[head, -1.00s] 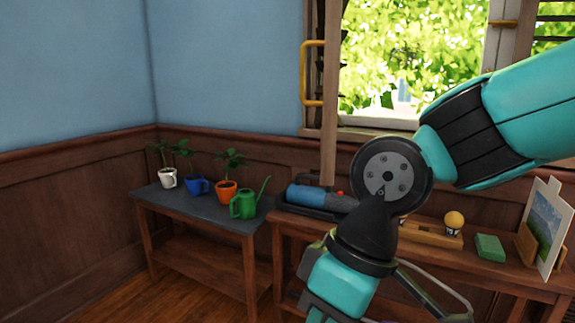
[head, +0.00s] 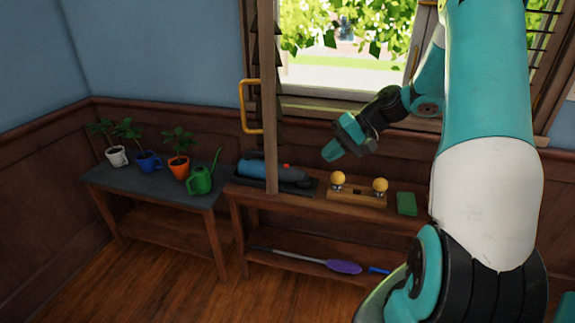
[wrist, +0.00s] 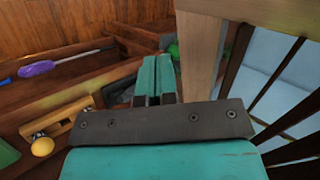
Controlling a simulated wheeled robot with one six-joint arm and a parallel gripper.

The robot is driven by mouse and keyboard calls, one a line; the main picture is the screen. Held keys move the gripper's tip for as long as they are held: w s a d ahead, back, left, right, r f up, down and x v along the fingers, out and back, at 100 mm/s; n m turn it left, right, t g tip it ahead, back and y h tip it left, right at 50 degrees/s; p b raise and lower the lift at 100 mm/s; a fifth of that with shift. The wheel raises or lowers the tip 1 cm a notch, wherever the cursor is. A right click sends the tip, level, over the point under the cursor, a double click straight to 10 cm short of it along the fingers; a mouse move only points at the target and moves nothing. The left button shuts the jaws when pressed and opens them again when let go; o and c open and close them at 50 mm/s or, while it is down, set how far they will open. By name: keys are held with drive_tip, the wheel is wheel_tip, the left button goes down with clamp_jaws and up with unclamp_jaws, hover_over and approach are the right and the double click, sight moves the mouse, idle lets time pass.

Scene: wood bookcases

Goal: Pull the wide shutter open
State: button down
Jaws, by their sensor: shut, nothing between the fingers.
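The shutter (head: 268,100) stands out from the left side of the window, seen nearly edge-on, with dark slats and a yellow handle (head: 251,106) on its left face. In the wrist view its pale wooden frame (wrist: 197,55) and slats fill the right side. My gripper (head: 334,151) is shut and empty. It is to the right of the shutter, on the window side opposite the handle, and points toward the frame. In the wrist view the closed fingers (wrist: 154,72) end close beside the frame; I cannot tell whether they touch it.
Below is a wooden shelf (head: 300,204) with a blue tool in a tray (head: 275,176), a holder with two yellow balls (head: 357,193) and a green block (head: 406,203). A purple duster (head: 343,267) lies lower. A side table (head: 155,184) at left holds potted plants and a watering can.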

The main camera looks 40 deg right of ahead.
drive_tip(key=w+a+r+p+x, duration=0.1)
drive_tip(key=r+p+x, duration=0.1)
drive_tip(key=x, duration=1)
drive_tip(key=shift+a+p, duration=0.4)
drive_tip(key=shift+p, duration=0.25)
